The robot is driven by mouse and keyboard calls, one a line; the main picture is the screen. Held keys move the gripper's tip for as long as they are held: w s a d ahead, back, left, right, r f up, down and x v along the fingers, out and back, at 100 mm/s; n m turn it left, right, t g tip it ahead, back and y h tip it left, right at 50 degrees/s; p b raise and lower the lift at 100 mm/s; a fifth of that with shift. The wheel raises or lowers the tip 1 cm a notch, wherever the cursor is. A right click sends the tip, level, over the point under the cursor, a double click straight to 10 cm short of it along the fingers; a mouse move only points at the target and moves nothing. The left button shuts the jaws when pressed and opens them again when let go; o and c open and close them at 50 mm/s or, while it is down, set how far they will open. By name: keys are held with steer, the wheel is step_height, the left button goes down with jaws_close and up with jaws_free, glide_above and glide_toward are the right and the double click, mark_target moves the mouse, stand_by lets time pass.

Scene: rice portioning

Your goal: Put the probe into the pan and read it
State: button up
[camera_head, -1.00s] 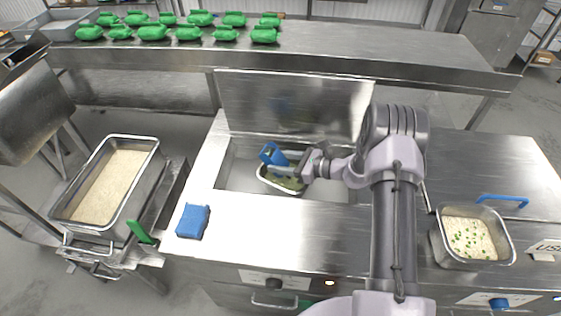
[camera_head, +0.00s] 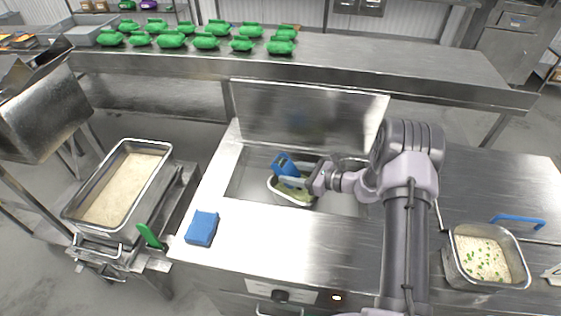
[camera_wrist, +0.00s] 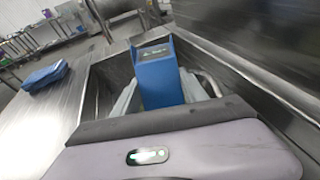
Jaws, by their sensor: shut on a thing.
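My gripper (camera_head: 300,182) is shut on the blue probe (camera_head: 284,164), inside the open well of the steel counter. The probe's blue body (camera_wrist: 157,78) stands large and slightly tilted in the wrist view, with a dark display on top whose small light characters I cannot read. A small metal pan (camera_head: 272,188) with greenish contents sits in the well, directly below the probe and gripper. The probe's lower end is hidden, so I cannot tell whether it touches the contents.
A raised steel lid (camera_head: 310,118) stands behind the well. A blue block (camera_head: 202,228) lies on the counter's left front. A rice pan (camera_head: 76,212) stands at left, and a pan of rice with green bits (camera_head: 452,268) at right. Green packs (camera_head: 171,40) line the back table.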

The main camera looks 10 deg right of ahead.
mark_target(292, 172)
step_height(292, 172, up, 12)
steer(key=p, duration=0.7)
